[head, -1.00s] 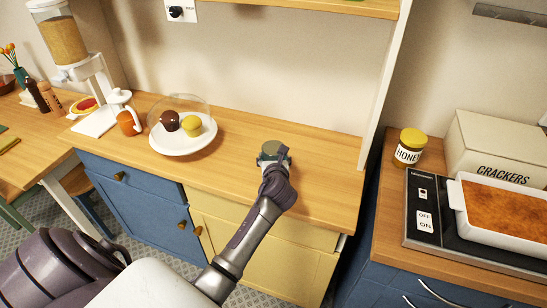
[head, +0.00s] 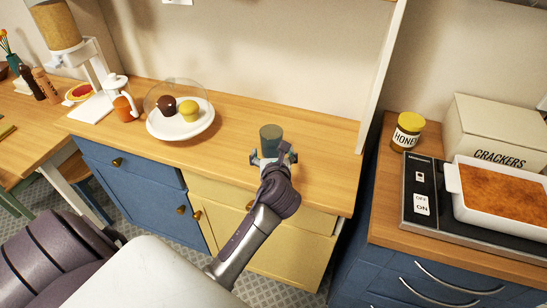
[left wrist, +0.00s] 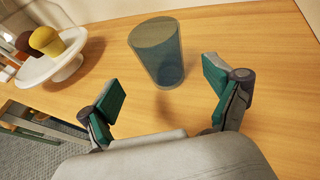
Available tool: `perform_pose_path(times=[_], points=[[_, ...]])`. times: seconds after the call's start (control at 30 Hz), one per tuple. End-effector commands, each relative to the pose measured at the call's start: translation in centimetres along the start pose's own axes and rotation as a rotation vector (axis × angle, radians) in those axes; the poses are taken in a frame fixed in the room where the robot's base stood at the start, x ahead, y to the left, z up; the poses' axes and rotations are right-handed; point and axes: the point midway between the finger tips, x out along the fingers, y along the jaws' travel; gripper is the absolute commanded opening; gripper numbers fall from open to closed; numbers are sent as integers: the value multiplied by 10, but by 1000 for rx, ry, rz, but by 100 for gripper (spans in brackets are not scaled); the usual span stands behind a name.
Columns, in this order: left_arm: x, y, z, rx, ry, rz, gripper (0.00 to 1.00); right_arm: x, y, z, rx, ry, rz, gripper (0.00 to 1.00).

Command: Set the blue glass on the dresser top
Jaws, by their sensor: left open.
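The blue glass (head: 270,138) stands upright on the wooden dresser top (head: 325,160), near the front middle. In the left wrist view the glass (left wrist: 157,55) is see-through blue-grey and stands beyond my fingertips. My left gripper (head: 272,157) is open just in front of the glass. In the left wrist view its two green-padded fingers (left wrist: 165,95) are spread wide, with bare wood between them and the glass apart from both. My right gripper is not in view.
A white cake stand (head: 180,128) with two muffins under a clear dome stands left of the glass. An orange-and-white jug (head: 124,106) is farther left. A honey jar (head: 407,132) is on the right counter. The dresser top right of the glass is clear.

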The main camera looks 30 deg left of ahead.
Motion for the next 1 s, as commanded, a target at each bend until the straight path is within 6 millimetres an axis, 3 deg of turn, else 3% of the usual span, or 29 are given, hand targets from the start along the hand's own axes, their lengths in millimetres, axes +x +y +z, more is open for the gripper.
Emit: perform_pose_path(times=[0.1, 0.23, 0.67, 0.83, 1.0], points=[[-19, 0, -1, 0, 1, -1, 90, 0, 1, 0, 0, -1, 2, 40], [-30, 0, 0, 0, 0, 0, 90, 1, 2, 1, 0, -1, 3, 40], [-34, 1, -2, -17, 7, -1, 90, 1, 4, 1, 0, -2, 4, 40], [-43, 8, -35, -262, 108, -3, 90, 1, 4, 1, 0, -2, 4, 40], [-68, 21, -99, -761, 319, 66, 90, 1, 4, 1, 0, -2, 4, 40]])
